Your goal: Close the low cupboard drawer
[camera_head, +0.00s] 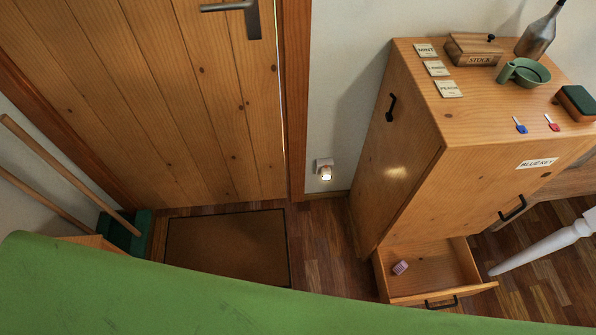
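The low cupboard drawer (427,269) is at the bottom of the wooden cupboard (400,170) and stands pulled out toward the bottom of the view. Its dark handle (441,303) is on the drawer front, near the edge of the green surface. A small pinkish object (400,267) lies inside the drawer. Neither of my grippers is in view.
A large green surface (200,300) fills the bottom of the view. On the cupboard top are a STOCK box (474,50), a bottle (540,35), a green cup (525,72) and two keys. A white leg-like piece (540,246) stands right of the drawer.

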